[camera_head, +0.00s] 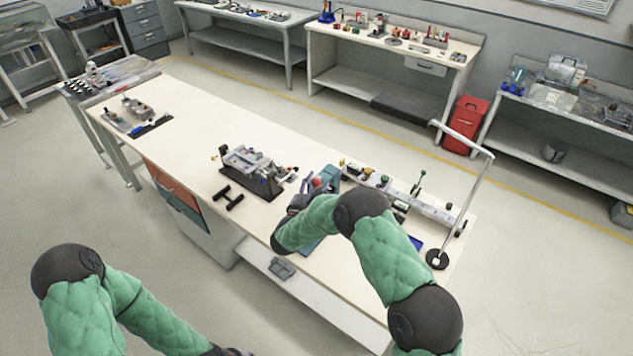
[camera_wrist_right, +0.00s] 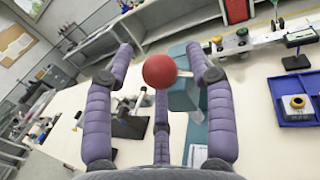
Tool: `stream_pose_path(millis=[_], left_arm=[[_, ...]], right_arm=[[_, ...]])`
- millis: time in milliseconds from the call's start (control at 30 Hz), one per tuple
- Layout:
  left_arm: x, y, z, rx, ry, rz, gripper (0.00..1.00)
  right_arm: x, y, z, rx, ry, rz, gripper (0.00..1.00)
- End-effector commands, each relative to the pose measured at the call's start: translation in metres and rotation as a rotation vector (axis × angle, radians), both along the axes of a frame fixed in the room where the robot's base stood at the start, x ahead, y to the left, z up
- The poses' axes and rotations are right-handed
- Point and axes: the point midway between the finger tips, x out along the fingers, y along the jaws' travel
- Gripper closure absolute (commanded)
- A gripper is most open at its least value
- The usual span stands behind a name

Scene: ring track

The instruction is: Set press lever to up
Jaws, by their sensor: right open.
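The press is a teal device (camera_head: 331,174) near the middle front of the long workbench, partly hidden behind my right arm. Its lever ends in a red ball knob (camera_head: 317,181). In the right wrist view the red ball (camera_wrist_right: 159,71) lies between the spread purple fingers, with the teal press body (camera_wrist_right: 185,95) behind it. My right gripper (camera_head: 308,184) is open around the line of the ball; I cannot tell whether any finger touches it. The lever's rod is mostly hidden. My left arm is at the lower left, with its fingers out of the frame.
A grey vise-like fixture (camera_head: 250,166) stands left of the press, with a black T-shaped handle (camera_head: 229,197) before it. A rail with small parts (camera_head: 405,190) and a blue tray (camera_head: 415,243) lie to the right. A white bent pole (camera_head: 474,203) rises at the bench's right end.

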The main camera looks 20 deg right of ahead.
Motion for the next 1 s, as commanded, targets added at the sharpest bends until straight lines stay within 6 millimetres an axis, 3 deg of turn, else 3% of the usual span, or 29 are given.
stream_pose_path(millis=[200, 467, 667, 700, 1000], left_arm=[[0.0, 0.0, 0.0013, 0.0, 0.0, 0.0, 0.6], [0.0, 0.0, 0.0013, 0.0, 0.0, 0.0, 0.6], [0.0001, 0.0001, 0.0013, 0.0, 0.0, 0.0, 0.6], [0.0, 0.0, 0.0013, 0.0, 0.0, 0.0, 0.6], [0.0001, 0.0001, 0.0031, 0.0, 0.0, 0.0, 0.6]], right_arm=[[0.0112, -0.0084, 0.0001, -0.001, 0.001, 0.0, 0.44], [0.0121, -0.0089, -0.0002, -0.001, 0.001, 0.001, 0.44], [0.0119, -0.0088, -0.0003, 0.0, 0.001, 0.001, 0.95], [0.0119, -0.0088, -0.0004, 0.0, 0.001, 0.001, 1.0], [0.0115, -0.0084, 0.0017, 0.015, 0.013, 0.001, 1.0]])
